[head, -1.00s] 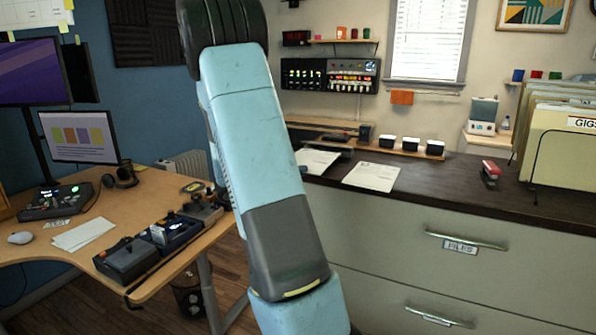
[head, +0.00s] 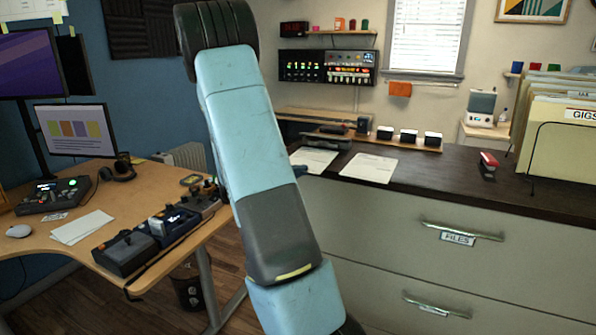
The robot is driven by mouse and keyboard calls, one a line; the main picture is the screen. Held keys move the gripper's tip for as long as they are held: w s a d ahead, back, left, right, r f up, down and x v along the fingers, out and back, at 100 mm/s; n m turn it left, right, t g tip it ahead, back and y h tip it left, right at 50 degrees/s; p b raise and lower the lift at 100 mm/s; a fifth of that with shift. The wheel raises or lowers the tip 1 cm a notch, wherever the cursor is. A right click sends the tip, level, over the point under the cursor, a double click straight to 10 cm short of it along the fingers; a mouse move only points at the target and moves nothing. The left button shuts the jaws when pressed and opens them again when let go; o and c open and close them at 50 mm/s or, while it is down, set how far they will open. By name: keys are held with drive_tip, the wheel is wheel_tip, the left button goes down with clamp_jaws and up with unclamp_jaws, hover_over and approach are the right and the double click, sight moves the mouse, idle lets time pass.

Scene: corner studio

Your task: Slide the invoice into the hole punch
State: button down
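Two white printed sheets lie on the dark top of the drawer cabinet. The nearer, fuller sheet (head: 368,168) lies flat and bare; the other sheet (head: 314,160) is partly hidden behind my arm. I cannot read which is the invoice. A low dark device (head: 333,139) sits just behind the sheets and may be the hole punch, but it is too small to be sure. Both sheets look apart from my arm. My arm's blue and grey links fill the middle of the view, and my gripper is not visible.
A red stapler (head: 488,162) and a file rack with folders (head: 555,140) stand on the cabinet's right. Three small dark-topped white containers (head: 408,136) line the back. A wooden desk (head: 60,220) with several devices stands left. The cabinet top between sheets and stapler is clear.

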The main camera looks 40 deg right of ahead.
sight(314, 165)
drive_tip(key=shift+w+d, duration=0.35)
drive_tip(key=shift+d, duration=0.5)
drive_tip(key=shift+w+d, duration=0.35)
drive_tip(key=shift+d, duration=0.6)
drive_tip(key=shift+w+d+r, duration=0.1)
drive_tip(key=shift+d, duration=0.05)
drive_tip(key=c, duration=1.2)
unclamp_jaws()
drive_tip(key=shift+c, duration=0.2)
drive_tip(key=v, duration=1.4)
